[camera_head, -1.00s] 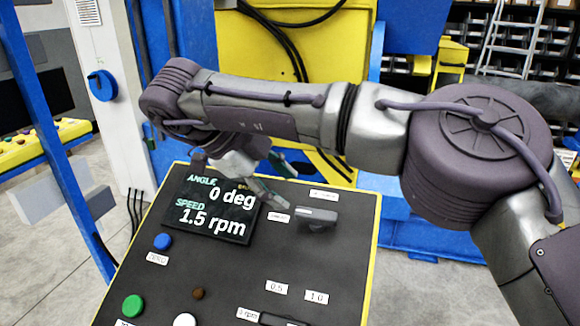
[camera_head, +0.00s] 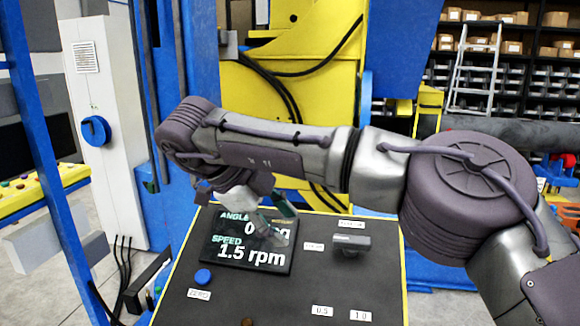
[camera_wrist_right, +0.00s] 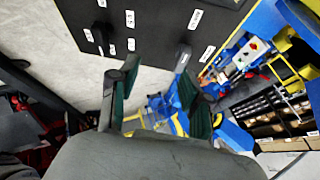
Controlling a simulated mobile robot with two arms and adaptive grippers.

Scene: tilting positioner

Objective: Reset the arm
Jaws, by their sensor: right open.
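My right arm (camera_head: 265,155) reaches across the head view from the right. Its gripper (camera_head: 277,225) is over the upper part of a dark control panel (camera_head: 225,300). In the right wrist view the two green-padded fingers of this gripper (camera_wrist_right: 157,70) stand apart with nothing between them. The panel's display (camera_head: 238,252) reads SPEED 1.5 rpm; its ANGLE value is partly covered by the gripper. A black handle (camera_head: 351,243) sits to the right of the display, and a blue button (camera_head: 203,276) labelled ZERO is below it. My left gripper is not in view.
A yellow and blue machine frame (camera_head: 255,90) with black cables stands behind the panel. A white cabinet (camera_head: 105,170) with a blue knob (camera_head: 96,130) is at the left. Shelves of bins (camera_head: 530,90) and a ladder (camera_head: 478,70) are at the back right.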

